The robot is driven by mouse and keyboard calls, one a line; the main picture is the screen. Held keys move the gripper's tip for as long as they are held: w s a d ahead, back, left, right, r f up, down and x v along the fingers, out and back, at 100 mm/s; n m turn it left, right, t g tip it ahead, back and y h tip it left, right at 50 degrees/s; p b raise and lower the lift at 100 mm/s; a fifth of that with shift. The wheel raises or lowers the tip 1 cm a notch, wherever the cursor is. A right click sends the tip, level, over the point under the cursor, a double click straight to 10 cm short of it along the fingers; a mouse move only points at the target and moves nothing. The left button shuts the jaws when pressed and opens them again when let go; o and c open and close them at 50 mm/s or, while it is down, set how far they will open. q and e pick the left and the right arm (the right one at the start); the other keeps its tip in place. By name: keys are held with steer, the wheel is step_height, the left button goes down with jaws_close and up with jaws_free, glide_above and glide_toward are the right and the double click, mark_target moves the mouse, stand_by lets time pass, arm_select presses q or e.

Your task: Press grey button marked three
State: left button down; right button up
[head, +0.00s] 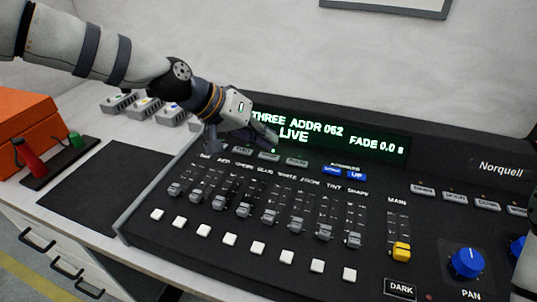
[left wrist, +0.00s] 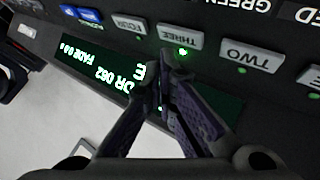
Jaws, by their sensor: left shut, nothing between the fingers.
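The grey button marked THREE (left wrist: 180,38) is on the black console, with a lit green light beside it. In the head view the same button (head: 268,156) sits in the row just below the display. My left gripper (head: 272,142) is shut and empty, with its tips over the display's lower edge by this button. In the left wrist view the gripper tips (left wrist: 164,72) are close to the button's display-side edge; I cannot tell whether they touch it. The display (head: 330,135) shows THREE, ADDR 062, LIVE and FADE 0.0 s.
Grey buttons marked FOUR (left wrist: 127,27) and TWO (left wrist: 252,56) flank it. Several sliders, white buttons and a yellow main slider (head: 401,252) lie nearer. A blue knob (head: 467,263) is at right. An orange box (head: 22,125) stands at far left.

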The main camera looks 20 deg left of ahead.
mark_target(267, 154)
arm_select(q)
steer(key=shift+f, duration=0.1)
steer(key=shift+r+p, duration=0.65)
steer(key=shift+r, duration=1.95)
arm_select(e)
steer(key=shift+w+r+t, duration=0.4)
steer(key=shift+w+r, duration=0.45)
steer(key=shift+w, duration=0.1)
arm_select(q)
steer(key=shift+f, duration=0.15)
